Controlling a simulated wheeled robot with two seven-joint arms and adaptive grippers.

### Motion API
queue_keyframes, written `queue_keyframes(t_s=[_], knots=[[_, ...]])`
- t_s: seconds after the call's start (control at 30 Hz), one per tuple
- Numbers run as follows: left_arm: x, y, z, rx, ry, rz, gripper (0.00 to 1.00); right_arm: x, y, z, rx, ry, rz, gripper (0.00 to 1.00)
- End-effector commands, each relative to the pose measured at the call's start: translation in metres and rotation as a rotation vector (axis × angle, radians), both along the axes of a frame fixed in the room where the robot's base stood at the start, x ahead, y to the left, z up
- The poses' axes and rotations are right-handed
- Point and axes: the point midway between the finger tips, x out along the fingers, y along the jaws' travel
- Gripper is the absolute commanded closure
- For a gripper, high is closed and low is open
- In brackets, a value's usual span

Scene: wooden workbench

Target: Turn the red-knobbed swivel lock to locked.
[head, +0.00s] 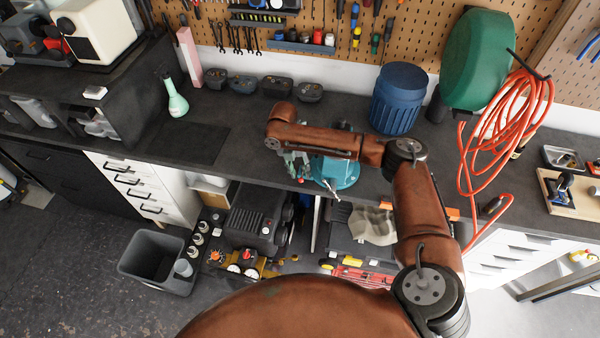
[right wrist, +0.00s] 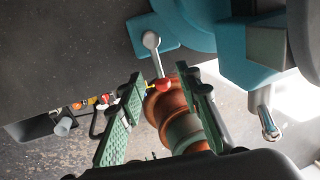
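The swivel lock is a grey lever (right wrist: 153,52) with a red knob (right wrist: 162,85) at its end. In the right wrist view its round end sits on a teal lug of the vise (right wrist: 182,12), and the knob points down the picture. The teal vise also shows in the head view (head: 340,172) at the bench's front edge, partly covered by my right arm. My right gripper (right wrist: 164,80) is open, with green-padded fingers on either side of the knob and gaps visible. My left gripper is out of view.
The vise's grey handle bar (right wrist: 265,115) hangs at right in the wrist view. On the dark bench (head: 235,110) stand a blue bin (head: 398,98), small bowls and a green bottle (head: 174,98). An orange hose (head: 490,130) hangs at right. The bench left of the vise is clear.

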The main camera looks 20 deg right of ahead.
Motion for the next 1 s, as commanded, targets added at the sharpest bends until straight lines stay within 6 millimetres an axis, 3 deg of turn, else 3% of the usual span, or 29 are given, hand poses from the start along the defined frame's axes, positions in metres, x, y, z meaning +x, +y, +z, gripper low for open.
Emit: queue_keyframes(t_s=[0.4,0.83,1.0], knots=[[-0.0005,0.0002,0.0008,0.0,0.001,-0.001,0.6,-0.0012,-0.0016,-0.0093,-0.001,-0.001,0.0,0.69],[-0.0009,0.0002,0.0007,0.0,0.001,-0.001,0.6,-0.0011,-0.0017,-0.0091,0.0,-0.001,0.0,0.99],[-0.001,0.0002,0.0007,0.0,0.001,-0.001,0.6,-0.001,-0.0017,-0.009,-0.001,-0.001,0.0,1.0]])
